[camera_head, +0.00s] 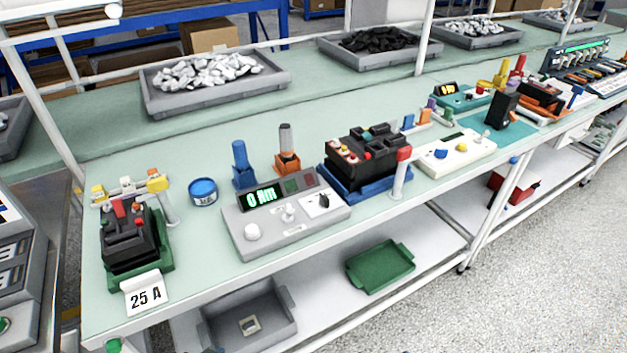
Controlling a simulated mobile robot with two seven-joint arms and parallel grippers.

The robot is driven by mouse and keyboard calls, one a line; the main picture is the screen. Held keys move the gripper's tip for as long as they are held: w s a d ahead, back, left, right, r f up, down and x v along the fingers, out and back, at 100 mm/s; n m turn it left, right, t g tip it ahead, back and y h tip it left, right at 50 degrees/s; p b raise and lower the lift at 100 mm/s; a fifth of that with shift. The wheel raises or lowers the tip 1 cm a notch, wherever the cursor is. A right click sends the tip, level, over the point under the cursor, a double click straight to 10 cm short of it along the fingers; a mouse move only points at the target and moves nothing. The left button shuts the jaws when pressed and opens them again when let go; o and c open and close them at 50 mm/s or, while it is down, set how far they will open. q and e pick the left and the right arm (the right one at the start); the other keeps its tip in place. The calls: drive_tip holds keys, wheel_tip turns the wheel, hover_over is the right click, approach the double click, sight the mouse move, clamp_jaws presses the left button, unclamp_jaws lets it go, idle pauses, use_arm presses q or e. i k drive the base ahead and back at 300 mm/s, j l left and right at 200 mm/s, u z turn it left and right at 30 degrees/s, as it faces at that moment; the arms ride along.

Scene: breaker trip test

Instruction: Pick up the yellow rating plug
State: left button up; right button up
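Neither of my grippers is in view. At the left end of the bench, a small rack behind a black breaker (128,238) carries small coloured pieces. A yellow piece (157,183) is at the rack's right end, and another yellow piece (98,192) is at its left end. A white piece (127,185) sits between them. They are too small to tell for sure which one is the rating plug. The breaker sits in a green cradle (165,262), with a "25 A" card (146,293) at its front.
A blue tin (203,191), a grey tester (285,220) with a green display, blue and orange-based tools, and a second black breaker (362,155) stand to the right. Grey trays of parts (160,104) line the back. A green tray (380,267) lies on the lower shelf.

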sight(100, 194)
drive_tip(key=u, duration=1.4)
